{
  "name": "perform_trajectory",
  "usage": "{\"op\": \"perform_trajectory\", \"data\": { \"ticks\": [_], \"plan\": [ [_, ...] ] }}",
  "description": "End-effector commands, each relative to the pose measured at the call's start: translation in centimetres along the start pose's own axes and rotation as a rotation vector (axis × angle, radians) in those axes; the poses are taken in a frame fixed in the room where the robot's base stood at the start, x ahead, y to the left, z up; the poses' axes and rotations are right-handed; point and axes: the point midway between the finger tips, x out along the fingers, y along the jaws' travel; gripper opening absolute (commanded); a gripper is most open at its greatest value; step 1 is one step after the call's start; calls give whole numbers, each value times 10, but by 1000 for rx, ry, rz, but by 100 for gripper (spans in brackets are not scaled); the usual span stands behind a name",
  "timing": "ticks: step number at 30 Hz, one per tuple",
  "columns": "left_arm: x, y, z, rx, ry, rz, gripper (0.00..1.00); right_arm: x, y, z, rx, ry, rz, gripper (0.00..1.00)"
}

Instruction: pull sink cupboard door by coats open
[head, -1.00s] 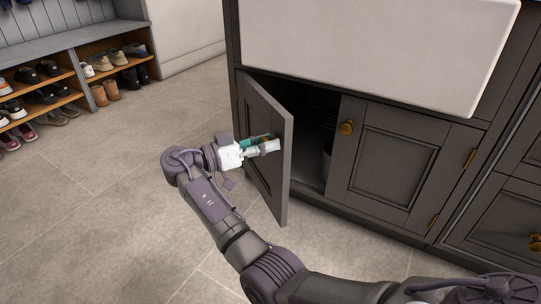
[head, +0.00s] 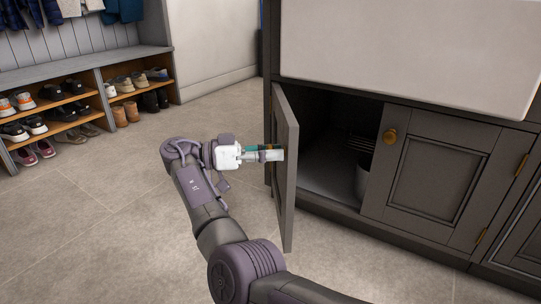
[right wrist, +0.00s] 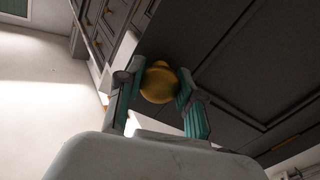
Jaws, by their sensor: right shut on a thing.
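The sink cupboard door by the coats (head: 287,185) is a dark grey panel under the white sink. It stands wide open, swung out to the left, seen nearly edge-on in the head view. My right gripper (head: 278,154) is at the door's outer face, near its free edge. In the right wrist view its fingers (right wrist: 155,92) are shut on the round brass knob (right wrist: 159,82). The knob is hidden in the head view. My left gripper is not in view.
The other sink cupboard door (head: 431,178) is closed, with a brass knob (head: 390,136). A light bin (head: 363,182) stands inside the dark cupboard. The white sink (head: 415,50) overhangs above. A shoe bench (head: 85,60) stands at the back left; floor between is clear.

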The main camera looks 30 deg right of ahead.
Motion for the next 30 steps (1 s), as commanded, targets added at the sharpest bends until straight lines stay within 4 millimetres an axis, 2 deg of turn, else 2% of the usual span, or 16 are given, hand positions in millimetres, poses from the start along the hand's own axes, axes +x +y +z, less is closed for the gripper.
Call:
{"op": "perform_trajectory", "data": {
  "ticks": [6, 7, 11, 22, 26, 30],
  "plan": [
    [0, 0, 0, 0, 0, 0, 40, 1, 0, 1, -1, -5, 4, 0],
    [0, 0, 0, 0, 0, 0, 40, 1, 0, 1, -1, -5, 4, 42],
    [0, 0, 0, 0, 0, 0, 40, 1, 0, 1, -1, -4, 2, 63],
    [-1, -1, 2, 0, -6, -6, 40, 0, 1, -5, 2, -2, 1, 63],
    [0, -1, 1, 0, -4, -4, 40, 1, 6, -22, 5, -3, 1, 63],
    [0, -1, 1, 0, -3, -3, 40, 1, 13, -49, 5, -3, 1, 63]
  ]
}}
